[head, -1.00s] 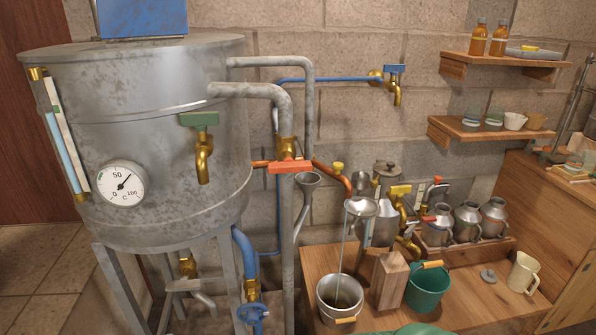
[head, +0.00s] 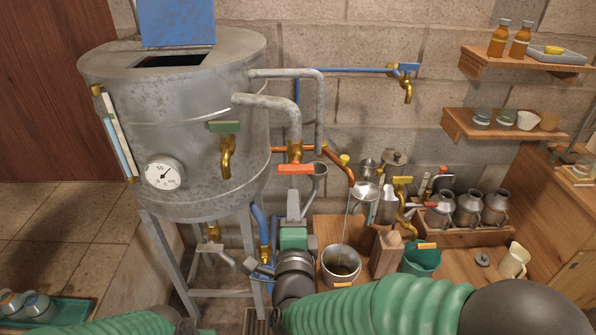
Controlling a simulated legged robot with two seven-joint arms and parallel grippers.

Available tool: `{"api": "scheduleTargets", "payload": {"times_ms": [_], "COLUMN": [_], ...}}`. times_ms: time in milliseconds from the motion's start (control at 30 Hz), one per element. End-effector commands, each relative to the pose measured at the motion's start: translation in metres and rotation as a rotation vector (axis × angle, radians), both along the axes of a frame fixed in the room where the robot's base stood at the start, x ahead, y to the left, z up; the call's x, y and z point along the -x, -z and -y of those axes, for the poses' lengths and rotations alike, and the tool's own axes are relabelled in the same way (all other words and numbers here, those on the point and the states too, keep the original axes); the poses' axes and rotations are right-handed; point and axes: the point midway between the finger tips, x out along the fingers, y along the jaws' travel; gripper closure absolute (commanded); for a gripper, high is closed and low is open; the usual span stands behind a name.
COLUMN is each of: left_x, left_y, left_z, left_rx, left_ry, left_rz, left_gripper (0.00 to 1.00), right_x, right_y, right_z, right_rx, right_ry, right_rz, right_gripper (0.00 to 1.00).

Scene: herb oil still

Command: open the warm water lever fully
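An orange-red lever (head: 296,168) lies crosswise on a brass valve (head: 295,152) at the end of the grey pipe from the still; I take it for the warm water lever. Orange pipe runs to both sides of this valve. My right gripper (head: 293,192) points up from below, its tip a little under the lever, in front of the vertical pipe. I cannot tell whether it touches the lever or whether its fingers are apart. My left arm (head: 110,325) shows only at the bottom left; its gripper is out of view.
The steel still (head: 190,110) with a green-handled tap (head: 226,150) stands left of the lever. A metal bucket (head: 341,264), wooden block (head: 386,252) and green bucket (head: 423,258) stand on the bench. A blue-handled tap (head: 405,75) is on the wall.

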Motion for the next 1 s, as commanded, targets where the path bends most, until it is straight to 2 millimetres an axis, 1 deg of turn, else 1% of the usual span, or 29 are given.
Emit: {"api": "scheduleTargets", "payload": {"times_ms": [33, 200, 300, 433, 500, 600, 800, 833, 1000], "left_x": [0.000, 0.000, 0.000, 0.000, 0.000, 0.000, 0.000, 0.000, 0.000], "left_y": [-0.001, -0.004, -0.006, -0.007, -0.008, -0.008, -0.008, -0.008, -0.008], "left_z": [0.000, 0.001, 0.000, 0.000, 0.000, 0.000, 0.000, 0.000, 0.000], "left_rx": [0.000, -0.001, -0.001, -0.001, -0.001, -0.001, -0.001, -0.001, -0.001], "left_ry": [0.001, 0.003, 0.003, 0.003, 0.003, 0.003, 0.003, 0.003, 0.003], "left_rz": [0.000, 0.001, 0.001, 0.001, 0.001, 0.001, 0.001, 0.001, 0.001], "left_gripper": [0.66, 0.66, 0.66, 0.66, 0.66, 0.66, 0.66, 0.66, 0.66], "right_x": [-0.014, -0.058, -0.082, -0.105, -0.112, -0.116, -0.117, -0.117, -0.117], "right_y": [0.001, 0.000, 0.000, 0.000, 0.000, -0.001, 0.000, 0.000, 0.000], "right_z": [0.001, 0.003, 0.002, 0.000, 0.000, 0.000, 0.000, 0.000, 0.001], "right_rx": [-0.001, -0.001, 0.000, 0.001, 0.003, 0.004, 0.005, 0.005, 0.004], "right_ry": [0.003, 0.003, 0.002, 0.000, 0.000, -0.001, -0.001, -0.001, -0.001], "right_rz": [-0.003, -0.001, -0.001, -0.001, 0.000, 0.001, 0.001, 0.000, 0.000], "right_gripper": [0.66, 0.66, 0.66, 0.66, 0.66, 0.66, 0.66, 0.67, 0.89]}}
